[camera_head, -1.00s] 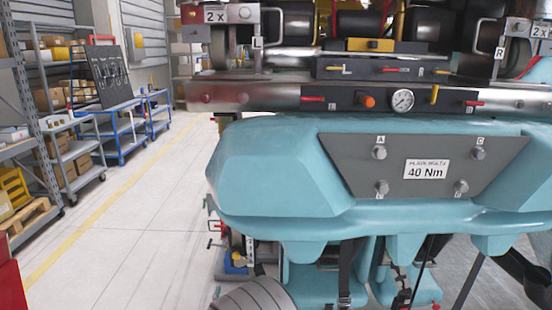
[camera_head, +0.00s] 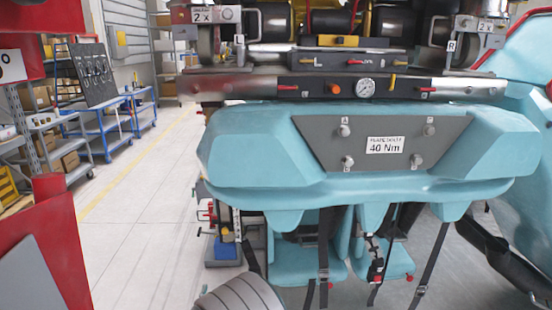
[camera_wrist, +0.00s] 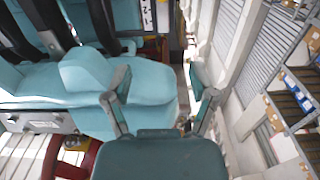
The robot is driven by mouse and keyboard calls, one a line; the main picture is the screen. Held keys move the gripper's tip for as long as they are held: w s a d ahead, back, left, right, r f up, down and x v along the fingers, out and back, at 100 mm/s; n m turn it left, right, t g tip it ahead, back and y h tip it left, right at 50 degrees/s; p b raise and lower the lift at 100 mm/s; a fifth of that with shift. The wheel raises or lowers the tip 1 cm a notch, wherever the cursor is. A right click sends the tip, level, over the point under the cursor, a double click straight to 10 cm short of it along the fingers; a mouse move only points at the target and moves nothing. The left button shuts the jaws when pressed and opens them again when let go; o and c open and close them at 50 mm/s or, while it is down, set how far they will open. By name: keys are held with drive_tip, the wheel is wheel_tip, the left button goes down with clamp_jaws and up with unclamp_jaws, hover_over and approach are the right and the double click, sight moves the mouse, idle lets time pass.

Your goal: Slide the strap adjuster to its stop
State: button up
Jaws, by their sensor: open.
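Several dark straps hang below the teal coaster car (camera_head: 290,175) in the head view. One strap (camera_head: 324,235) carries a small metal adjuster or buckle (camera_head: 323,273) low down. Another strap (camera_head: 433,255) at the right has a similar dark fitting (camera_head: 421,290) near its lower end. I cannot tell which one is the task's adjuster. In the wrist view my gripper (camera_wrist: 160,75) has its two fingers spread apart, with nothing between them. Teal seats (camera_wrist: 135,75) with black straps (camera_wrist: 45,20) lie beyond it, apart from the fingers as far as I can see.
Red structures (camera_head: 50,230) stand close at the left. A plate marked 40 Nm (camera_head: 384,146) and a gauge (camera_head: 365,87) are on the car's front. A blue cart (camera_head: 110,120) and shelving stand at the back left. The pale floor (camera_head: 150,230) between is clear.

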drive_tip(key=s+d+r+g+y, duration=0.1)
drive_tip(key=s+d+r+g, duration=0.2)
drive_tip(key=d+r, duration=0.5)
drive_tip(key=s+d+r+g+y, duration=0.1)
drive_tip(key=s+d+r+g, duration=0.15)
drive_tip(key=d+r, duration=0.65)
drive_tip(key=s+d+r+g+h, duration=0.1)
drive_tip(key=s+d+g, duration=0.1)
drive_tip(key=s+d, duration=0.3)
drive_tip(key=s+d+r+g+h, duration=0.1)
drive_tip(key=s+d, duration=0.4)
drive_tip(key=s, duration=0.7)
drive_tip(key=s+d+r+g+h, duration=0.1)
drive_tip(key=s+d+g, duration=0.3)
drive_tip(key=s, duration=0.5)
drive_tip(key=shift+s+d+r+m, duration=0.25)
drive_tip(key=shift+s+d+m, duration=0.05)
drive_tip(key=shift+d, duration=0.15)
